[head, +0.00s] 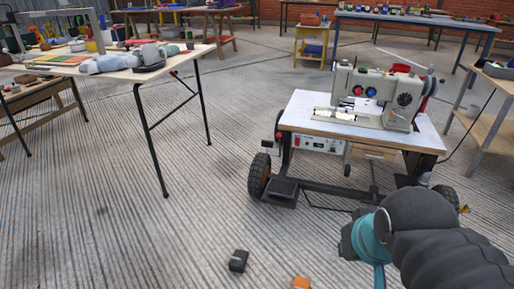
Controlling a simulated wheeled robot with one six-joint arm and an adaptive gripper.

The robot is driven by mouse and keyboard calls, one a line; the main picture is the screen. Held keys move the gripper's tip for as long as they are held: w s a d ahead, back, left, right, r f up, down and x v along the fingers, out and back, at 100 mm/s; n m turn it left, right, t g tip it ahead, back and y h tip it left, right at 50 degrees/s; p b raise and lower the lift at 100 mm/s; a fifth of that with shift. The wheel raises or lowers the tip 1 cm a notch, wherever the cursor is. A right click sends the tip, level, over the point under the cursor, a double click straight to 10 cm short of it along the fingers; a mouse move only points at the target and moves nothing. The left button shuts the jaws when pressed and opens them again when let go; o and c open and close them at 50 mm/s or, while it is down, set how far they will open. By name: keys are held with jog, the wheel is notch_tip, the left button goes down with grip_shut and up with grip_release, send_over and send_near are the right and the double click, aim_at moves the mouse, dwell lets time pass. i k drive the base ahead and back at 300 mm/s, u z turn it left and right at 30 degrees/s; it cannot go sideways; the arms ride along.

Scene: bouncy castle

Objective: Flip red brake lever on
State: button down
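A sewing machine (378,97) stands on a white-topped wheeled table (300,112) right of centre. A white control box (322,145) with a small red part hangs under the table's front edge. I cannot make out a clear red brake lever at this size. My dark arm with a teal joint (370,237) reaches in at lower right and covers part of the table's right side. My gripper's fingers do not show.
A long work table (130,58) with tools and cloth stands at left on thin black legs. A blue-framed bench (400,19) is at the back, a shelf (490,130) at right. A small black block (238,261) and an orange piece (301,283) are low in front. Mid-left floor is clear.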

aim_at(268, 143)
jog(key=u, duration=1.9)
jog(key=i, duration=2.7)
jog(key=z, duration=2.95)
jog(key=k, duration=0.5)
jog(key=z, duration=0.65)
